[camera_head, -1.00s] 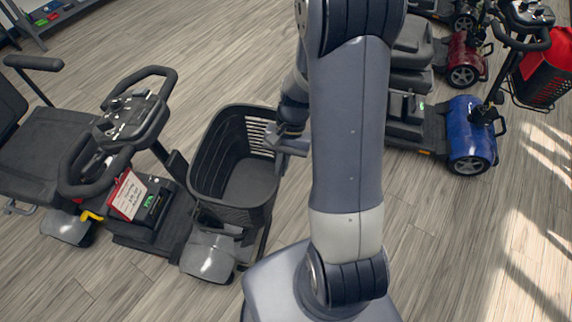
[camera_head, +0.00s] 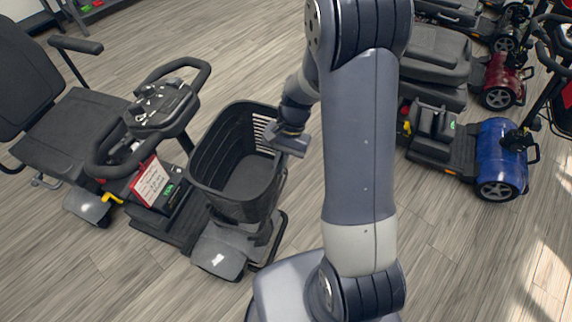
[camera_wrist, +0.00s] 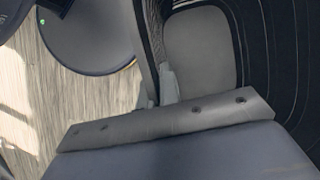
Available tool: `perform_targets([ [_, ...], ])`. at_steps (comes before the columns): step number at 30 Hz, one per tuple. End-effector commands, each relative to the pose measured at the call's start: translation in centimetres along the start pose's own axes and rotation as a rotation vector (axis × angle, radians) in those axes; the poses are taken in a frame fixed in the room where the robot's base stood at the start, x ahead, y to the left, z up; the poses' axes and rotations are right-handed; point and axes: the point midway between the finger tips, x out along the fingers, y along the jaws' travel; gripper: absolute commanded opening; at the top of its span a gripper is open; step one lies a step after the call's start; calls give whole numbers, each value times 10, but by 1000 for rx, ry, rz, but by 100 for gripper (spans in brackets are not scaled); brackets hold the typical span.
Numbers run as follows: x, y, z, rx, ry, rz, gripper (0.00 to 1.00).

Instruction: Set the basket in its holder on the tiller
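The black basket (camera_head: 238,198) is upright with its open top facing up. It is above the grey front fender (camera_head: 218,250) of the scooter at left, close to the tiller (camera_head: 160,108) on its right side. My gripper (camera_head: 287,138) is at the basket's right rim in the head view. In the wrist view, the finger tips (camera_wrist: 160,92) sit on either side of the basket's wall (camera_wrist: 150,40), closed on it. The holder on the tiller is hidden behind the basket. I cannot tell whether the basket touches it.
The left scooter has a black seat (camera_head: 85,125) and a red-and-white tag (camera_head: 152,180) below its tiller. A blue scooter (camera_head: 497,150) and a red one (camera_head: 500,75) stand at right. Wooden floor (camera_head: 480,245) is clear at lower right.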

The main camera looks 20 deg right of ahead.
Motion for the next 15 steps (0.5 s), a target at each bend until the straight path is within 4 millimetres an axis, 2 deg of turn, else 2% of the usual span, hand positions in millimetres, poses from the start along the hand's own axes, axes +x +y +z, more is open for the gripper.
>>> perform_targets([
  [15, 7, -6, -2, -1, 0, -1, 0],
])
